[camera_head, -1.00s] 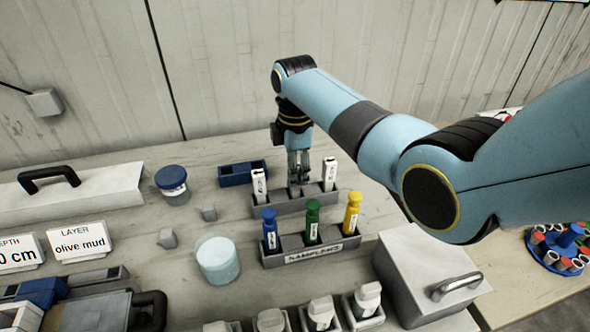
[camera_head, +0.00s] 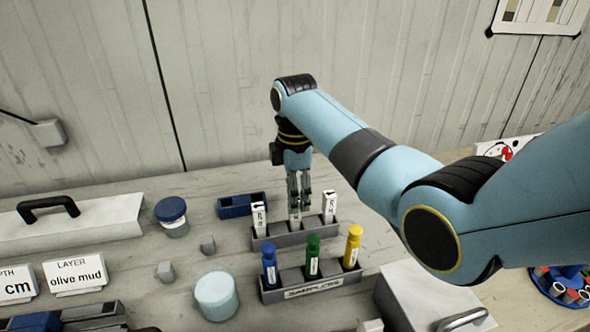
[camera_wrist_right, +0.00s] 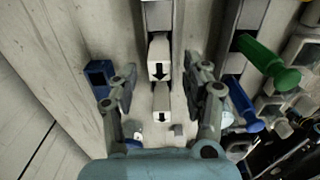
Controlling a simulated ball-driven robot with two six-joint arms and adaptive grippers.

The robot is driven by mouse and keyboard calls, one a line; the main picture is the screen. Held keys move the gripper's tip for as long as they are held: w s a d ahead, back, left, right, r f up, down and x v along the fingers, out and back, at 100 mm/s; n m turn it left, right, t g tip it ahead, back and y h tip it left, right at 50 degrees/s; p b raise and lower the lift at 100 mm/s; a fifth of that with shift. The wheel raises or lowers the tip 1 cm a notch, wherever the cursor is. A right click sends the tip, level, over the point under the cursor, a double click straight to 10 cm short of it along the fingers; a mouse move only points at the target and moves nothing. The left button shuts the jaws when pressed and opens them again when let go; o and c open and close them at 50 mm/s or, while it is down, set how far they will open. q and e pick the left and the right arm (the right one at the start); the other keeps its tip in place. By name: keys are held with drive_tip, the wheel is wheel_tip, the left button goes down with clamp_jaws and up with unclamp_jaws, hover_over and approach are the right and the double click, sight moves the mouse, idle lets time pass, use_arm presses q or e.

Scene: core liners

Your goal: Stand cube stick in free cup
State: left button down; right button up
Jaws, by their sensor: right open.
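White block-topped sticks stand upright in the grey rear rack (camera_head: 313,235): a left one (camera_head: 259,219), a right one (camera_head: 330,207) and a middle one (camera_head: 295,215) under my right gripper (camera_head: 298,205). The middle stick (camera_wrist_right: 160,55) and left stick (camera_wrist_right: 160,97) show dark arrows on their tops in the right wrist view. My right gripper (camera_wrist_right: 163,85) is open, its fingers apart above the rack, with no stick clamped. I cannot make out which stick is the cube stick, as the top markings are small. No cup in the rear rack shows empty. My left gripper is not in view.
A front rack (camera_head: 312,287) holds blue (camera_head: 269,266), green (camera_head: 312,257) and yellow (camera_head: 352,247) samplers close by. A blue tray (camera_head: 242,204) lies behind. A pale round tub (camera_head: 216,296) and small grey cubes (camera_head: 207,243) are at left. A grey box stands at right.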

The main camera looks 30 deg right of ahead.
wheel_tip(320, 180, up, 9)
idle(0.7)
